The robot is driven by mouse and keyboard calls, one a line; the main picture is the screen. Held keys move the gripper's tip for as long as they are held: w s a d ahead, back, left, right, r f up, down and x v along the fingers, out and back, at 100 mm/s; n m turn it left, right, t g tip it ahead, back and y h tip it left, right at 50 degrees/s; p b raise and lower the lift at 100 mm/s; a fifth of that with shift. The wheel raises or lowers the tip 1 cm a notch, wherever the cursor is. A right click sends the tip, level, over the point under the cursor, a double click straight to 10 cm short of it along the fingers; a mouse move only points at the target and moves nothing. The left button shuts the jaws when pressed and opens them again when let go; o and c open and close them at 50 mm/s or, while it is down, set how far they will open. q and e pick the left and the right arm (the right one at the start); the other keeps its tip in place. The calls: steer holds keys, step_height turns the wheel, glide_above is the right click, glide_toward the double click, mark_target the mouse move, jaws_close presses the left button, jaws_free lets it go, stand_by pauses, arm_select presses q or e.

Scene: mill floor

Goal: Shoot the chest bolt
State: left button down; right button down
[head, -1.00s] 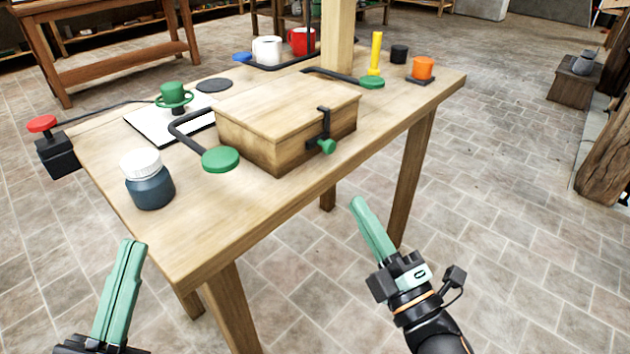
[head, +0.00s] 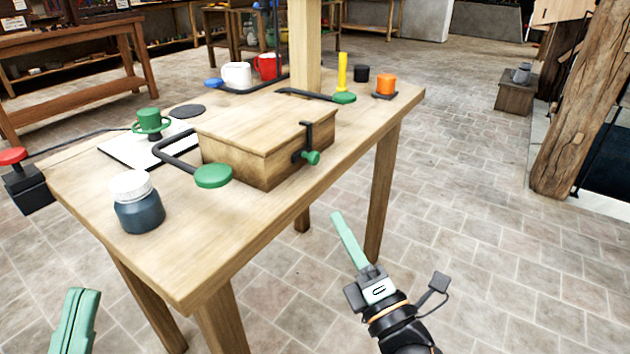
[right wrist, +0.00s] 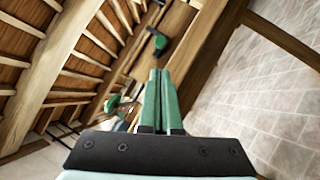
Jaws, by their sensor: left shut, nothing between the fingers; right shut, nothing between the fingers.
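The wooden chest (head: 265,140) sits lid down on the table (head: 235,220). Its black bolt (head: 306,142) with a green knob (head: 311,157) is on the chest's front face, toward the right. In the right wrist view a green knob on a dark fitting (right wrist: 160,42) shows beyond the fingertips; I take it to be the bolt. My right gripper (head: 340,222) is shut and empty, in front of the table's right side, below and apart from the bolt. My left gripper (head: 82,296) is shut and empty at the lower left, in front of the table.
Black bars with green pads lie left (head: 212,177) and behind (head: 344,98) the chest. A lidded jar (head: 138,208) stands at the left front. A wooden post (head: 305,50) rises behind.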

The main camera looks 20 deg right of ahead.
glide_toward(330, 171)
steer(key=w+a+r, duration=0.4)
steer(key=w+a, duration=0.1)
steer(key=shift+a+r+p, duration=0.2)
steer(key=shift+r+p, duration=0.1)
steer(key=shift+r, duration=0.1)
steer(key=w+d+p, duration=0.1)
steer(key=w+d, duration=0.1)
steer(key=d, duration=0.1)
steer(key=shift+w+d, duration=0.15)
steer(key=shift+w, duration=0.1)
steer(key=shift+s, duration=0.1)
stand_by(0.4)
